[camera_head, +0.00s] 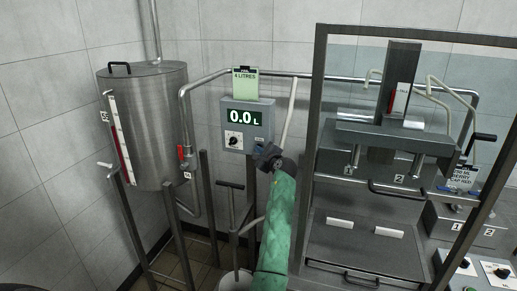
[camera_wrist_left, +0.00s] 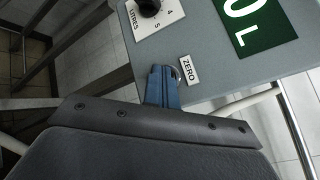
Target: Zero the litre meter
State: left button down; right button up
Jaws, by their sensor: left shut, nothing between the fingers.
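The litre meter (camera_head: 229,108) is a grey box on the back wall. Its green display (camera_head: 244,117) reads 0.0 L. A dial (camera_head: 233,141) marked LITRES is on its lower left. In the left wrist view the meter's face (camera_wrist_left: 205,40) shows a ZERO label (camera_wrist_left: 189,69) near its lower edge. My left gripper (camera_head: 262,150) is at the meter's lower right corner. Its blue fingers (camera_wrist_left: 162,78) are shut and empty, just beside the ZERO label. A small rounded edge shows behind the fingertips; the rest is hidden, and contact cannot be told. My right gripper is out of view.
A steel tank (camera_head: 158,125) with a red-handled valve (camera_head: 182,152) stands left of the meter. A card (camera_head: 245,85) reading 4 LITRES is above the meter. A framed filling machine (camera_head: 365,252) stands close on the right. Pipes run along the wall.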

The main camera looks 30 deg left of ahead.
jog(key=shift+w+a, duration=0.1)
pick_arm(q)
jog(key=shift+s+d+p, duration=0.15)
jog(key=shift+s+p, duration=0.45)
jog(key=shift+s, duration=0.2)
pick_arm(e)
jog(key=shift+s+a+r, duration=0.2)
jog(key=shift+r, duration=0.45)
